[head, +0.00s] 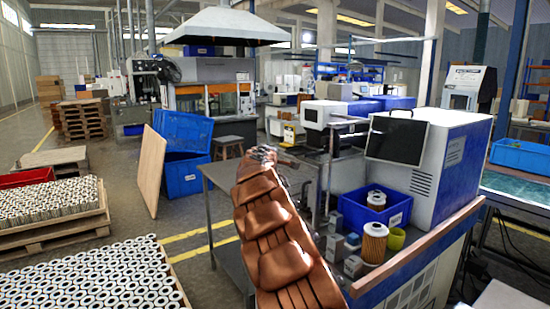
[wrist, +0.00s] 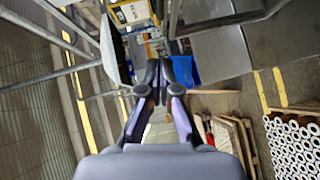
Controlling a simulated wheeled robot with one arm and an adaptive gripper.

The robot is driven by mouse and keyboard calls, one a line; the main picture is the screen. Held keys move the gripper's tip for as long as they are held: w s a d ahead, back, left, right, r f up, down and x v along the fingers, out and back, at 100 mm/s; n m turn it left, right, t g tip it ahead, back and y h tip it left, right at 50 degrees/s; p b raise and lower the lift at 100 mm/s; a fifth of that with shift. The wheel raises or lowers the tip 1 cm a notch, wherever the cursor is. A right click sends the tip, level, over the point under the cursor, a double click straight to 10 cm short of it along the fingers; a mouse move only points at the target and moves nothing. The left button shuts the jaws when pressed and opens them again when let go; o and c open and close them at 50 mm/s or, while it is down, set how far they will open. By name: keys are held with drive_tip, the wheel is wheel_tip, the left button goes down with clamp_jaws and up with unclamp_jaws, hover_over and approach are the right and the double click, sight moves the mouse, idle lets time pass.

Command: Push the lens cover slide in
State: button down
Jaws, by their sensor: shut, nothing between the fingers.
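I cannot make out the lens cover slide for certain in either view. A white bench instrument (head: 322,115) with a dark front panel stands beyond my arm, right of centre in the head view; whether it carries the slide is too small to tell. My gripper (wrist: 160,66) is shut and empty in the wrist view, its two dark fingers close together and pointing away from the camera. In the head view my gripper (head: 262,154) is small and dark at the far end of my brown-covered arm, above the grey metal table. I see it touching nothing.
The grey metal table (head: 222,178) lies beneath my arm. Right of it are a blue bin (head: 350,210), a filter cartridge (head: 374,245) and a large white machine (head: 450,160) with a dark screen. Blue crates (head: 186,175) and pallets of cartridges (head: 90,285) stand left. Floor between is open.

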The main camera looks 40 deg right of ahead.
drive_tip(key=shift+b+v, duration=0.65)
drive_tip(key=shift+v, duration=1.9)
drive_tip(key=s+a+m+g+y+p, duration=0.2)
drive_tip(key=s+a+m+g+p, duration=0.3)
drive_tip(key=s+a, duration=0.65)
drive_tip(key=s+a+f+g+y+p, duration=0.2)
drive_tip(key=s+a+f, duration=0.3)
drive_tip(key=s+a, duration=0.6)
drive_tip(key=s+a+f+g+y+p, duration=0.1)
drive_tip(key=s+a+f+y, duration=0.3)
drive_tip(key=s+a, duration=0.8)
drive_tip(key=s+a+f+g+y+p, duration=0.2)
drive_tip(key=s+a+f+y, duration=0.3)
drive_tip(key=s+a, duration=0.7)
drive_tip(key=a, duration=0.3)
drive_tip(key=shift+a+f+g+p, duration=0.25)
drive_tip(key=shift+f+g+p, duration=0.05)
drive_tip(key=shift+g+p, duration=0.1)
